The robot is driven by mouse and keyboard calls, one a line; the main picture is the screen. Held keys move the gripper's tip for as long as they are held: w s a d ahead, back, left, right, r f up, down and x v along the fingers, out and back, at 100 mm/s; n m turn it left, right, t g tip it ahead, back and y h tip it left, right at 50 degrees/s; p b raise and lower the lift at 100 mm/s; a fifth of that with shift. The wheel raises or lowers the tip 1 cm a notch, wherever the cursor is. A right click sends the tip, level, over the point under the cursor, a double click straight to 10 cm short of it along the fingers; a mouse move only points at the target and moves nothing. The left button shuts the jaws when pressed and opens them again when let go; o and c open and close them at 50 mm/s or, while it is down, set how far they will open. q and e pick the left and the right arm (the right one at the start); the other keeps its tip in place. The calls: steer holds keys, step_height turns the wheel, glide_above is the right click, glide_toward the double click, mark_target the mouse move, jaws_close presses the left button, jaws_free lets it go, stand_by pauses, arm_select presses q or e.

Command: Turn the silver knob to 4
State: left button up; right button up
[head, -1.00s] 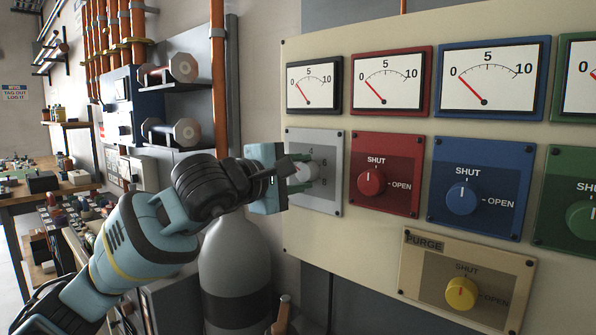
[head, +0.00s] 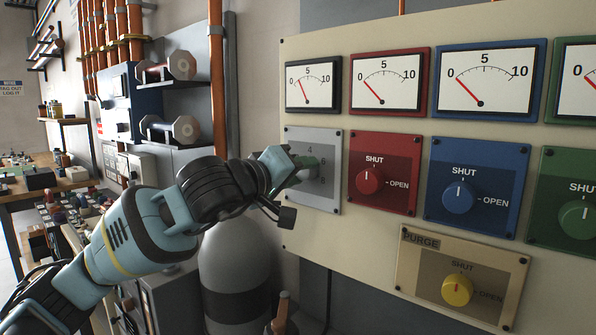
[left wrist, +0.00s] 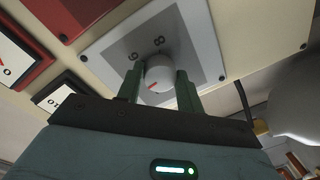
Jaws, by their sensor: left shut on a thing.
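The silver knob (left wrist: 159,74) sits on a grey plate (head: 325,203) at the left end of the panel. It is light and round, with a red mark that points to the lower left in the left wrist view. The numbers 6 and 8 show beside it there. In the head view the number 4 (head: 310,149) shows at the top of the plate, and the knob is mostly hidden by my gripper. My left gripper (head: 306,170) is shut on the knob, one green finger on each side, and is rolled over at a tilt. My right gripper is not in view.
A red knob (head: 369,180), a blue knob (head: 459,197), a green knob (head: 579,221) and a yellow purge knob (head: 457,289) are on the same panel. Gauges run above, including a black-framed gauge (head: 325,94). A grey cylinder (head: 232,255) stands below my arm.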

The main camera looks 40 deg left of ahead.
arm_select(q)
steer(key=shift+m, duration=0.6)
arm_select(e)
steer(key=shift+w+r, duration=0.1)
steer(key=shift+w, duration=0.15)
arm_select(q)
steer(key=o, duration=1)
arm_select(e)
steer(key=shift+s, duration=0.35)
arm_select(q)
steer(key=shift+s, duration=0.25)
steer(key=shift+s+a+r+b, duration=0.15)
steer(key=shift+s+b, duration=0.25)
steer(key=shift+s, duration=1.45)
steer(key=shift+s+a+r+b, duration=0.1)
steer(key=shift+s+b, duration=0.3)
steer(key=shift+s, duration=1.4)
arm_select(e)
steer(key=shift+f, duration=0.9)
